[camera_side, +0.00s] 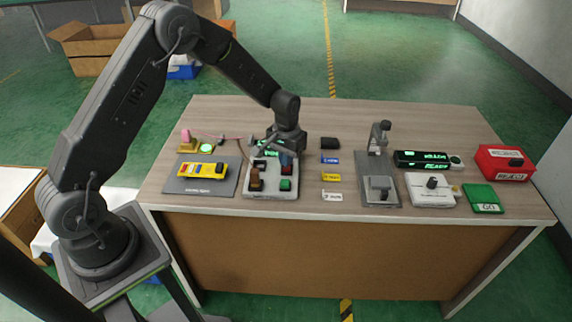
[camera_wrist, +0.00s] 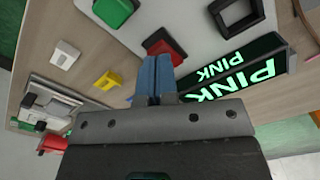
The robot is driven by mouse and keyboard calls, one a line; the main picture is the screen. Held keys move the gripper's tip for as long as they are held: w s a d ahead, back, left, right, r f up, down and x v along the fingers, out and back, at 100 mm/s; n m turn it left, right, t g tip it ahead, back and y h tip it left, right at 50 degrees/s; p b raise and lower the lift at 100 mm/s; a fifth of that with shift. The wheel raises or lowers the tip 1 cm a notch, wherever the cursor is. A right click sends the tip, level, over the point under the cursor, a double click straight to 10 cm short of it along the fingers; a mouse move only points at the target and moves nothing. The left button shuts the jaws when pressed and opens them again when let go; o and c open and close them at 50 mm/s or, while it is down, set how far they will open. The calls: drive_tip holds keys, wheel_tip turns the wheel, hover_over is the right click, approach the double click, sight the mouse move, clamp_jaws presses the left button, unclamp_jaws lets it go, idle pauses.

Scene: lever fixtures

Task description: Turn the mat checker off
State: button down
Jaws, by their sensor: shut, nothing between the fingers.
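At the left end of the table a yellow device (camera_side: 202,171) with a dark part at its right end lies on a dark mat (camera_side: 226,187); its label is too small to read, but this looks like the mat checker. A round green light (camera_side: 207,147) glows just behind it. My gripper (camera_side: 286,160) is to the right of the mat, low over a pale tray (camera_side: 270,193). In the wrist view my gripper's blue fingers (camera_wrist: 155,62) are together and empty, close to a red block (camera_wrist: 164,45). The mat checker does not show in the wrist view.
The tray holds a green block (camera_side: 286,184) and a brown block (camera_side: 256,179); a lit display (camera_wrist: 234,70) reading PINK stands beside it. Small tags, a grey stand (camera_side: 379,189), a white box (camera_side: 431,189) and a red box (camera_side: 505,162) stand to the right.

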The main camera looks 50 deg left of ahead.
drive_tip(key=shift+f, duration=0.8)
idle(0.4)
drive_tip(key=shift+r, duration=3.55)
drive_tip(key=shift+s+r, duration=0.1)
drive_tip(key=shift+r, duration=0.2)
drive_tip(key=s+d+r+m+t, duration=0.1)
drive_tip(key=s+d+r, duration=0.1)
drive_tip(key=s+r, duration=0.45)
drive_tip(key=s+d+r+t, duration=0.2)
drive_tip(key=s+r, duration=0.2)
drive_tip(key=r, duration=0.5)
drive_tip(key=s+d+r+m+t, duration=0.1)
drive_tip(key=s+r, duration=0.1)
drive_tip(key=s, duration=0.6)
drive_tip(key=s+d+r+m+t, duration=0.1)
drive_tip(key=s+r, duration=0.2)
drive_tip(key=s, duration=0.5)
drive_tip(key=shift+s+d+t, duration=0.3)
drive_tip(key=shift+s, duration=0.05)
